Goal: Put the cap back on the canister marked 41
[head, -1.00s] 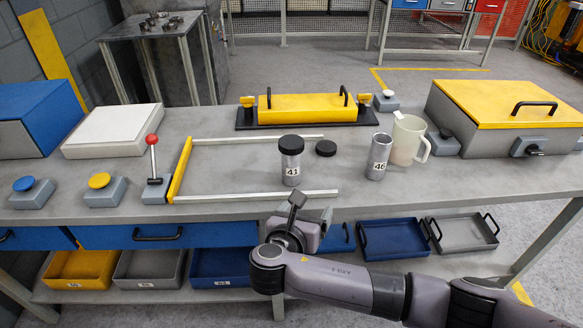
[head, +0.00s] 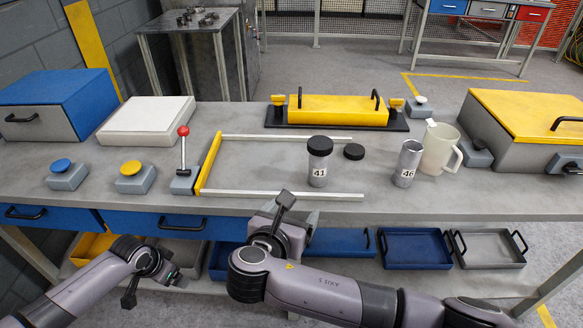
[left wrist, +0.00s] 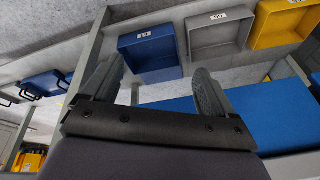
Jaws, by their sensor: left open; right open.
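The canister marked 41 (head: 319,172) stands upright on the workbench, with a black lid-like top (head: 320,146) on it. A loose black cap (head: 354,151) lies flat on the bench just right of it. The canister marked 46 (head: 405,172) stands further right with no black top. My right gripper (head: 278,205) is open at the bench's front edge, left of and nearer than canister 41, touching none of these. My left gripper (head: 152,285) is low in front of the drawers, open and empty; its fingers also show in the left wrist view (left wrist: 160,80).
Pale rails (head: 290,194) run in front of and behind canister 41. A beige jug (head: 437,150) stands beside canister 46. A lever with a red knob (head: 183,132) and push-buttons are on the left. Trays (head: 415,248) sit below the bench. Bare bench lies around the cap.

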